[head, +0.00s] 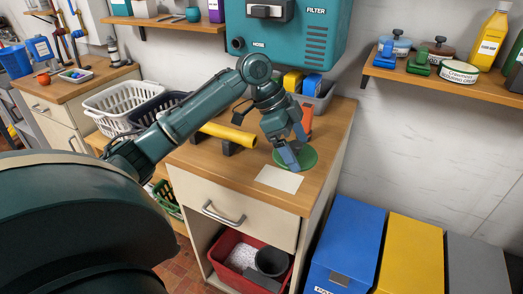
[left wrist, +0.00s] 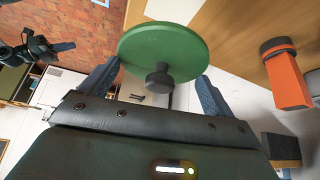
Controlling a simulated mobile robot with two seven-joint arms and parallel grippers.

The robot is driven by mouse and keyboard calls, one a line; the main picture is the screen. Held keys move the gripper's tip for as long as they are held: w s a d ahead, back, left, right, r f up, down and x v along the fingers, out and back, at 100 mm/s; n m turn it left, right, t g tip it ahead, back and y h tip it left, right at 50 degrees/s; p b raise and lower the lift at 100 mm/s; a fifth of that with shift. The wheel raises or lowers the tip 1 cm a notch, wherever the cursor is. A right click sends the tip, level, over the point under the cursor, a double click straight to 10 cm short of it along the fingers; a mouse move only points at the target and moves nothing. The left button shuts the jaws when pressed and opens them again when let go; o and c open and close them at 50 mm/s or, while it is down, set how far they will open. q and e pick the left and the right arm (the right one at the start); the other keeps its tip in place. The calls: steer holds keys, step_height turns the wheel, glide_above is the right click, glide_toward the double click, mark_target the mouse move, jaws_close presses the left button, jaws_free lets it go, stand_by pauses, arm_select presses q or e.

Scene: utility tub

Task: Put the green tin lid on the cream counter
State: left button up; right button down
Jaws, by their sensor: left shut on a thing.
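The green tin lid (head: 309,158) is a round disc over the right part of the wood-topped counter with cream fronts (head: 240,187). My left gripper (head: 289,157) is shut on the lid. In the left wrist view the lid (left wrist: 150,45) sits between the two fingers (left wrist: 160,85), its dark knob facing the camera. I cannot tell whether the lid touches the counter top. A dark arm end with a bluish finger, probably my right gripper (left wrist: 58,47), shows at the left of the wrist view; its opening is unclear. The head view does not show it.
A pale sheet (head: 279,179) lies on the counter in front of the lid. A yellow tube (head: 230,134) and an orange object (head: 307,117) are close by. Blue (head: 345,245) and yellow (head: 408,255) bins stand to the right. Baskets (head: 120,104) are at the left.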

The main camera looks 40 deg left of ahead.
mark_target(300, 185)
arm_select(q)
step_height(300, 185, down, 8)
steer(key=shift+f, duration=0.15)
stand_by(0.3)
steer(key=shift+f, duration=0.15)
steer(key=o, duration=0.7)
steer(key=shift+a+r, duration=0.15)
steer(key=shift+r, duration=0.25)
steer(key=v, duration=1.1)
steer(key=shift+r, duration=0.25)
